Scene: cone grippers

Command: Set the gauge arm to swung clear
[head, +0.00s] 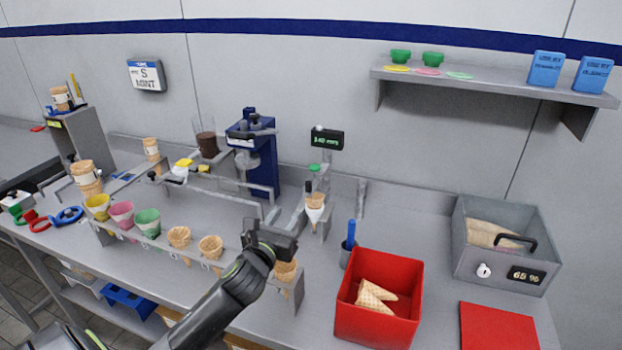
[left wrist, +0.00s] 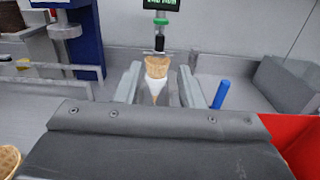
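The gauge has a dark display (head: 326,138) with green digits. Below it are a green-topped part (head: 314,168) and a dark tip (head: 309,187). In the left wrist view the green part (left wrist: 161,22) and dark tip (left wrist: 159,43) stand directly above a waffle cone (left wrist: 157,67) in a white sleeve. The cone also shows in the head view (head: 315,201). I cannot tell whether the tip touches the cone. My left gripper (head: 287,218) is open and empty in front of the gauge. Its two fingers (left wrist: 159,88) frame the cone, which stands beyond them. My right gripper is not in view.
A red bin (head: 343,318) with cones and a blue-handled tool (head: 351,235) in a cup stand right of the gauge. A blue machine (head: 262,160) stands left behind. A cone rack (head: 110,236) lies left. A grey box (head: 502,262) is at right.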

